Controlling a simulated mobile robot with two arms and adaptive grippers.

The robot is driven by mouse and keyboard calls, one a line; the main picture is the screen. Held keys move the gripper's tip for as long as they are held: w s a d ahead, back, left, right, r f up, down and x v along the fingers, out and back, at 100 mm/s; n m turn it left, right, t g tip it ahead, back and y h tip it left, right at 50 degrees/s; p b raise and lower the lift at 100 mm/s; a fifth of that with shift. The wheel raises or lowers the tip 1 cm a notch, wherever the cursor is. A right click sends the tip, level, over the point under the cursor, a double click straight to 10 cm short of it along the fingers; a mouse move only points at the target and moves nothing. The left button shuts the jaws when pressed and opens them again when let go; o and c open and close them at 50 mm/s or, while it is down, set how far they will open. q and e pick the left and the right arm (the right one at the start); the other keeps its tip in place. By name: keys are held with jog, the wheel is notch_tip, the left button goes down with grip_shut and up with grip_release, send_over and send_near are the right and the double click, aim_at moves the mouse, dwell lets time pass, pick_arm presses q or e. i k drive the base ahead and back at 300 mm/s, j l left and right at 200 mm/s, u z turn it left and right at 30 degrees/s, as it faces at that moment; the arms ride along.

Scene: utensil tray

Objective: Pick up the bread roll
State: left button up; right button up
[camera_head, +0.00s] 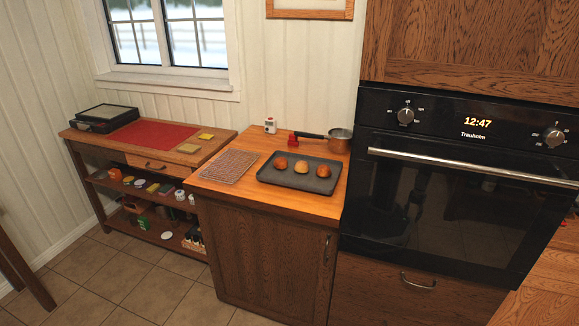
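Three bread rolls lie in a row on a dark baking tray (322,184) on the wooden counter. The left bread roll (281,163) is brown, the middle bread roll (301,167) is paler and yellowish on top, and the right bread roll (323,171) is brown. They sit apart from each other. Neither of my grippers shows in the head view.
A wire rack (229,166) lies left of the tray. A saucepan (339,140), a small red object (293,140) and a white timer (270,126) stand behind it. A black oven (450,170) rises on the right. A lower side table (130,164) stands left.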

aim_at(280, 163)
jog(key=i+j, duration=0.15)
jog(key=j, duration=0.2)
jog(key=i+j, duration=0.15)
jog(key=j, duration=0.2)
jog(key=i+j, duration=0.15)
jog(key=j, duration=0.2)
jog(key=i+j, duration=0.15)
jog(key=j, duration=0.15)
jog(key=i+j, duration=0.15)
jog(key=j, duration=0.2)
jog(key=z, duration=0.05)
